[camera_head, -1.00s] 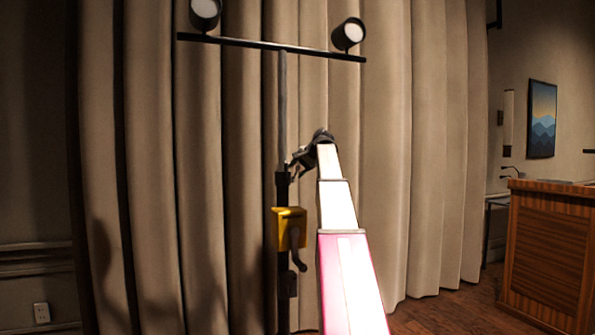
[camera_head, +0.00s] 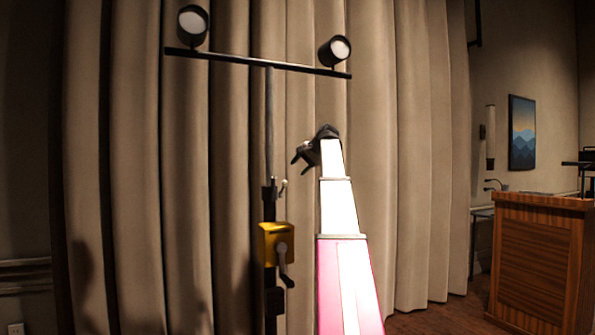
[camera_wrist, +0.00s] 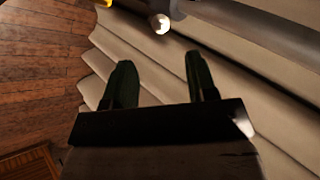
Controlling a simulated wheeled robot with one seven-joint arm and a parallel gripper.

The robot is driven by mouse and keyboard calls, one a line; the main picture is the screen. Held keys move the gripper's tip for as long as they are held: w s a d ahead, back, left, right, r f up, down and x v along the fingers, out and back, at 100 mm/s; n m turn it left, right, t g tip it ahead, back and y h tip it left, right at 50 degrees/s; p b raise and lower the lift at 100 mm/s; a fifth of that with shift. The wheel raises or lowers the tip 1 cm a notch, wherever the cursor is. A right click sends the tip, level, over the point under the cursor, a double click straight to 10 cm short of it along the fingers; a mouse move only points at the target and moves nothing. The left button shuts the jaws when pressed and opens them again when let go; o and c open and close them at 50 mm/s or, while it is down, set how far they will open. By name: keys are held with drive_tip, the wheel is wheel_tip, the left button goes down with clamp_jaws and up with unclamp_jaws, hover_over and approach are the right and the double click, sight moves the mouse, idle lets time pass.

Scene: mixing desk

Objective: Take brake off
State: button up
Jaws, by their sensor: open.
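A lighting stand has a thin grey pole (camera_head: 269,130) with a black collar (camera_head: 269,195) on its lower part. A small lever with a pale round knob (camera_head: 284,184) sticks out to the right of the collar; I take it to be the brake. In the wrist view the knob (camera_wrist: 160,23) shows beyond the fingertips, between their lines, beside the grey pole (camera_wrist: 260,28). My gripper (camera_head: 299,166) is open and empty, up and right of the knob and apart from it. Its two dark fingers also show in the wrist view (camera_wrist: 160,62).
A yellow winch box (camera_head: 272,243) with a hanging crank handle (camera_head: 284,266) sits below the collar. A crossbar (camera_head: 255,62) with two lamps tops the stand. A beige curtain (camera_head: 400,150) hangs close behind. A wooden desk (camera_head: 540,255) stands at right; floor between is clear.

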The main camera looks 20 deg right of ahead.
drive_tip(key=shift+c, duration=0.3)
drive_tip(key=shift+f, duration=0.1)
drive_tip(key=c, duration=0.5)
drive_tip(key=a+f+y, duration=0.1)
drive_tip(key=a+f+t+y, duration=0.1)
drive_tip(key=a+f, duration=0.1)
drive_tip(key=a+f+m+t+y, duration=0.1)
drive_tip(key=f, duration=0.1)
drive_tip(key=shift+w+a+f+y, duration=0.15)
drive_tip(key=shift+w+f+y, duration=0.05)
drive_tip(key=shift+w+y, duration=0.2)
clamp_jaws()
drive_tip(key=m+t+h, duration=0.5)
drive_tip(key=m+t, duration=1)
drive_tip(key=m, duration=0.7)
approach(283, 187)
drive_tip(key=w, duration=0.4)
drive_tip(key=shift+w+d+r, duration=0.1)
drive_tip(key=shift+w+d, duration=0.1)
drive_tip(key=shift+d, duration=0.1)
drive_tip(key=shift+w+a+r, duration=0.15)
drive_tip(key=shift+a+r, duration=0.05)
drive_tip(key=shift+r, duration=0.75)
drive_tip(key=shift+w+a+r, duration=0.15)
drive_tip(key=shift+a+r, duration=0.05)
drive_tip(key=shift+r, duration=0.75)
